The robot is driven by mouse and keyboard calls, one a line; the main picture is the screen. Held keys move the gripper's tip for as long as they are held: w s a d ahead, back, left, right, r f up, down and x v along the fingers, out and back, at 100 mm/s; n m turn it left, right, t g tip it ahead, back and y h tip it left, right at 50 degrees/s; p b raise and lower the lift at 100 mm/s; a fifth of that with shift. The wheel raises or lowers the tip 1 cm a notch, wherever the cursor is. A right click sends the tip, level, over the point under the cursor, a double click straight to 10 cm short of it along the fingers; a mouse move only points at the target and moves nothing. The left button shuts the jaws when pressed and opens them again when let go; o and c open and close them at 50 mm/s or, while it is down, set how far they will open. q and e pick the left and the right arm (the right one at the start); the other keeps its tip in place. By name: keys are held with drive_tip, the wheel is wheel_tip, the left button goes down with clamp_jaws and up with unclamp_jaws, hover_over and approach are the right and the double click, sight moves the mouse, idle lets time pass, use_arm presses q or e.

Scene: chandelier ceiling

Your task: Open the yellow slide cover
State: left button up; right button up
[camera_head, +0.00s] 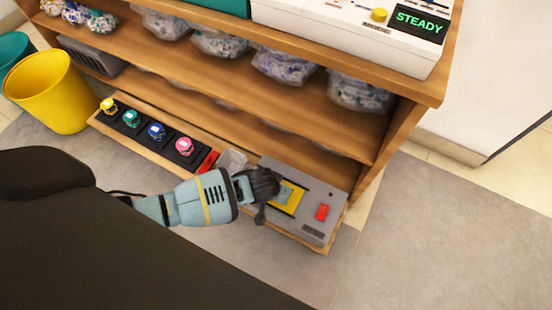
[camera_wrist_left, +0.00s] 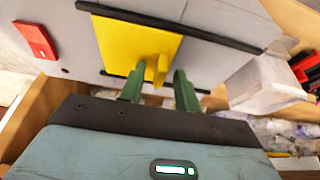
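The yellow slide cover (camera_wrist_left: 130,45) is a flat yellow plate between two dark rails on a grey panel (camera_head: 322,200). It also shows in the head view (camera_head: 287,198), partly hidden by my left gripper (camera_head: 268,187). A yellow knob (camera_wrist_left: 158,68) stands out from the cover. In the left wrist view, my left gripper (camera_wrist_left: 160,80) has its two green fingers apart, one on each side of the knob. I cannot tell whether either finger touches it. My right gripper is not in view.
A red switch (camera_head: 322,212) sits beside the cover on the panel. A clear box (camera_wrist_left: 262,85) is on the other side. Colored knobs (camera_head: 157,131) line the low shelf to the left. Shelves with bagged items (camera_head: 285,66) rise behind. A yellow bin (camera_head: 50,92) stands left.

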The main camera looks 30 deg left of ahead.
use_arm(q)
clamp_jaws()
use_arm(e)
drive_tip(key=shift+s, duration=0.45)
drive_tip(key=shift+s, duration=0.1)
